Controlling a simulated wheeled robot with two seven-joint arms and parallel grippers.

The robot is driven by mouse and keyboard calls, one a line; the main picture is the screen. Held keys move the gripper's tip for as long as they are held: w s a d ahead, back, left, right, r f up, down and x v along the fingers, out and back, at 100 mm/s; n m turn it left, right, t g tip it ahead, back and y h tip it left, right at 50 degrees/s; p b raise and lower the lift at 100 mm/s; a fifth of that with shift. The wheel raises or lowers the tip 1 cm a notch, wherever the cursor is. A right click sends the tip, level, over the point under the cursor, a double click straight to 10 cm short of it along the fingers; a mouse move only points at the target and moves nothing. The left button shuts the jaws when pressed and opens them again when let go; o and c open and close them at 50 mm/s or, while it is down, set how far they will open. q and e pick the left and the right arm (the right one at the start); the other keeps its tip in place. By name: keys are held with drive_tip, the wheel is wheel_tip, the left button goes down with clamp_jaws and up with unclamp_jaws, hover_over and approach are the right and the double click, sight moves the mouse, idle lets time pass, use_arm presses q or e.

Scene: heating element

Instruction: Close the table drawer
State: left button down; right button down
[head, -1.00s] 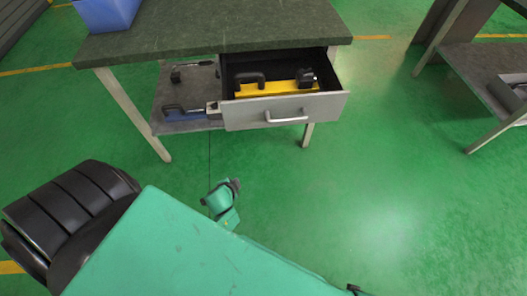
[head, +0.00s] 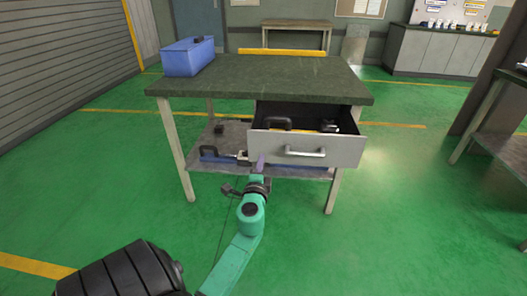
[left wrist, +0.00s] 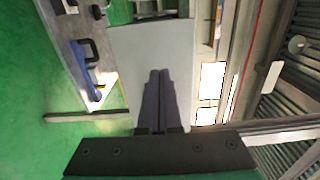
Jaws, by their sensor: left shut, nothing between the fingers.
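The table (head: 230,77) has a dark green top and pale legs. Its grey drawer (head: 345,152) stands open toward me, with a silver bar handle (head: 305,152) on its front. Dark tools (head: 278,122) lie inside the drawer. My left gripper (head: 260,165) is shut and empty, at the lower left part of the drawer front, left of the handle. In the left wrist view, the shut fingers (left wrist: 158,92) lie over a pale grey panel (left wrist: 132,45), which looks like the drawer front. I cannot tell whether they touch it. My right gripper is not in view.
A blue box (head: 187,57) sits on the table's left end. A lower shelf (head: 205,160) holds tools under the drawer. Another table (head: 490,110) stands at the right edge. Green floor is free in front and to the right.

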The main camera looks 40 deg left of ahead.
sight(264, 146)
use_arm(q)
drive_tip(key=x, duration=0.5)
drive_tip(key=shift+w+a+f, duration=0.1)
drive_tip(key=shift+w+a, duration=0.15)
drive_tip(key=shift+w, duration=0.05)
drive_tip(key=shift+w, duration=0.1)
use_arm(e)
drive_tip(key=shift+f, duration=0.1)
